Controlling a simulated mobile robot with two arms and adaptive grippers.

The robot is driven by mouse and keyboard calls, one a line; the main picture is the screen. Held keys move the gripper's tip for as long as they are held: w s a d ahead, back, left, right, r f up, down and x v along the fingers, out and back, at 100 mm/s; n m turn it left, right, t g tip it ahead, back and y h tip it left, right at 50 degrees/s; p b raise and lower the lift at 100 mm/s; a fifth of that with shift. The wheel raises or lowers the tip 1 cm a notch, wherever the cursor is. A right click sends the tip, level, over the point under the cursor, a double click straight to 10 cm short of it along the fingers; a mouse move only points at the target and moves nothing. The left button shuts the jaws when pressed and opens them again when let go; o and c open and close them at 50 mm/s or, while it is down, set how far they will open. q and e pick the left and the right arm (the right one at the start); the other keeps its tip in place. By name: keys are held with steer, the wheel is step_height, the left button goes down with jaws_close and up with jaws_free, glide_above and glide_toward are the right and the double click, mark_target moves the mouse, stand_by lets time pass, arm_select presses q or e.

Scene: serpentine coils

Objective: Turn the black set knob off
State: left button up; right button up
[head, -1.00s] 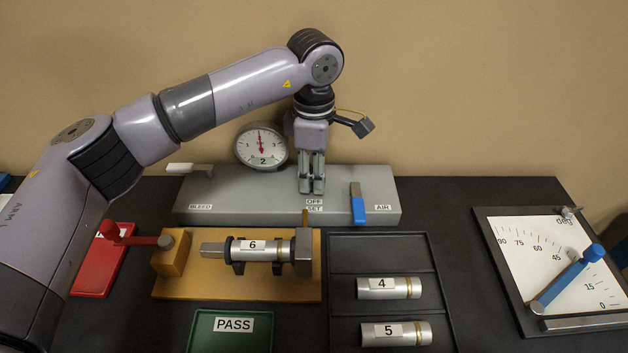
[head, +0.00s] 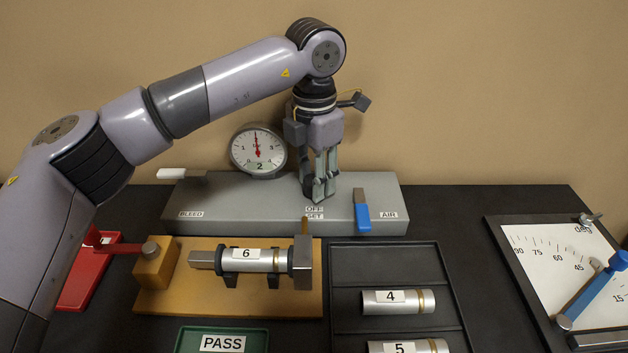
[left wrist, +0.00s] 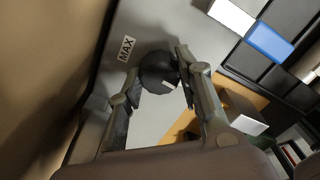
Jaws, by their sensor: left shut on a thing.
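The black set knob (left wrist: 157,70) shows in the left wrist view as a round dark knob with a white mark on its edge. It sits between the two fingers of my left gripper (left wrist: 158,78), which is shut on it. In the head view my left gripper (head: 320,192) points straight down onto the grey panel (head: 250,208), just behind the OFF and SET labels (head: 314,212). A MAX label (left wrist: 126,49) lies beside the knob in the left wrist view. My right gripper is not in view.
A gauge (head: 258,150) stands left of the gripper. A white BLEED lever (head: 182,174) and a blue AIR lever (head: 362,215) flank it. In front are a wooden fixture (head: 155,302) holding cylinder 6 (head: 262,260) and a black tray (head: 385,254) with cylinders 4 and 5.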

arm_select(q)
steer(key=shift+n, duration=0.6)
steer(key=o, duration=1.2)
steer(key=shift+c, duration=0.2)
step_height(320, 180, up, 12)
